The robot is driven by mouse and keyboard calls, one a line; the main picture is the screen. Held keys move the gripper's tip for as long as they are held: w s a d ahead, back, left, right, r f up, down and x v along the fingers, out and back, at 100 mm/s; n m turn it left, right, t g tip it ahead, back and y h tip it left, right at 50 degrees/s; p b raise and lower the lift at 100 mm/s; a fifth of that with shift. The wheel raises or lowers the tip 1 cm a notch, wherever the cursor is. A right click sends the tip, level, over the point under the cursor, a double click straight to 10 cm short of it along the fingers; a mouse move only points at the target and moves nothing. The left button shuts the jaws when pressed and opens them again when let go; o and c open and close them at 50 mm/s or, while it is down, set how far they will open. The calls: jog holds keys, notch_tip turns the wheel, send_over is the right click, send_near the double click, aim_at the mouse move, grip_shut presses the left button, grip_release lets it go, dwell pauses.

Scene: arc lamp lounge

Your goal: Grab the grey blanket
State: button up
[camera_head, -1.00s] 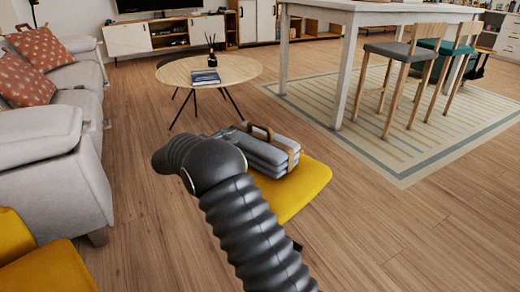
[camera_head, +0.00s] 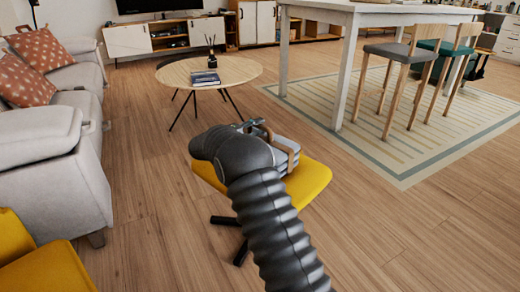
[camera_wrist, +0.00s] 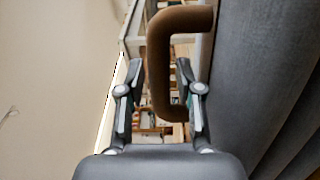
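The grey blanket (camera_head: 290,152) is folded in a stack on a yellow ottoman (camera_head: 312,182) in the head view. A brown carrying handle (camera_head: 266,130) stands up from it. My arm covers part of the stack and most of my gripper. In the wrist view the blanket's grey folds (camera_wrist: 258,75) fill the right side. The handle (camera_wrist: 158,60) rises between the fingers of my gripper (camera_wrist: 160,68). The fingers are open, one to each side of the handle, with a gap left and right.
A round wooden table (camera_head: 235,68) with a dark book (camera_head: 205,79) stands behind the ottoman. A grey sofa (camera_head: 50,165) is at the left, a yellow seat (camera_head: 45,270) at the lower left. A tall white table (camera_head: 355,65) with stools stands on a rug at the right.

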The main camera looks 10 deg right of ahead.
jog(key=shift+w+d, duration=0.25)
jog(key=shift+d, duration=0.3)
grip_shut()
jog(key=shift+r, duration=0.15)
